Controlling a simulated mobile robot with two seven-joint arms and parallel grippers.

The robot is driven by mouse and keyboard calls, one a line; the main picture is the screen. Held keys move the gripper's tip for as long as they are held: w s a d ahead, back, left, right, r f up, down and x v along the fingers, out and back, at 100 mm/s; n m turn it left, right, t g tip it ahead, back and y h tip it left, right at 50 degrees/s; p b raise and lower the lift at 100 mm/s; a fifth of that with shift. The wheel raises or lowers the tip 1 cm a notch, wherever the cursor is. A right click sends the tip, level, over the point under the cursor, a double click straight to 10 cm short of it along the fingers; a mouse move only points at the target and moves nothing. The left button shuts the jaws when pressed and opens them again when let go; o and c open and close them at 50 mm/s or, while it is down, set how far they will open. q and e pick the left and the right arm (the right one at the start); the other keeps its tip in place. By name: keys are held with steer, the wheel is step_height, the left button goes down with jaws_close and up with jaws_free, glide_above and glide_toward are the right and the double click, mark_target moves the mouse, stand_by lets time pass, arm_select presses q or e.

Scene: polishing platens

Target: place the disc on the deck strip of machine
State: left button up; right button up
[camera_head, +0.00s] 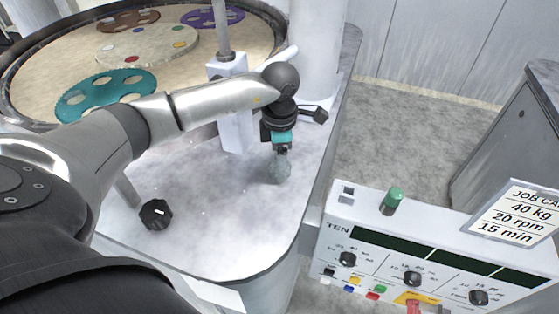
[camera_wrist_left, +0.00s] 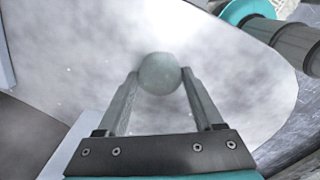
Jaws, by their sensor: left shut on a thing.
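The disc (camera_head: 279,170) is small, round and mottled grey-green. In the head view it is low over the pale deck strip (camera_head: 215,205) of the machine, near its right part. My left gripper (camera_head: 281,155) points down and is shut on the disc. In the left wrist view the disc (camera_wrist_left: 159,73) sits between the two fingertips of the left gripper (camera_wrist_left: 159,78), with the mottled deck (camera_wrist_left: 75,45) behind it. I cannot tell whether the disc touches the deck. My right gripper is not in view.
A black knob (camera_head: 156,214) stands on the deck at the left. Behind is the round platen (camera_head: 45,75) with a teal carrier (camera_head: 105,94) and other coloured discs. A white post block (camera_head: 234,135) stands beside my gripper. A control panel (camera_head: 335,245) is at right.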

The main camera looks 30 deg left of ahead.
arm_select(q)
steer(key=shift+f, duration=0.15)
steer(key=o, duration=1.4)
steer(key=shift+o, duration=0.2)
step_height(320, 180, up, 12)
steer(key=shift+r, duration=0.25)
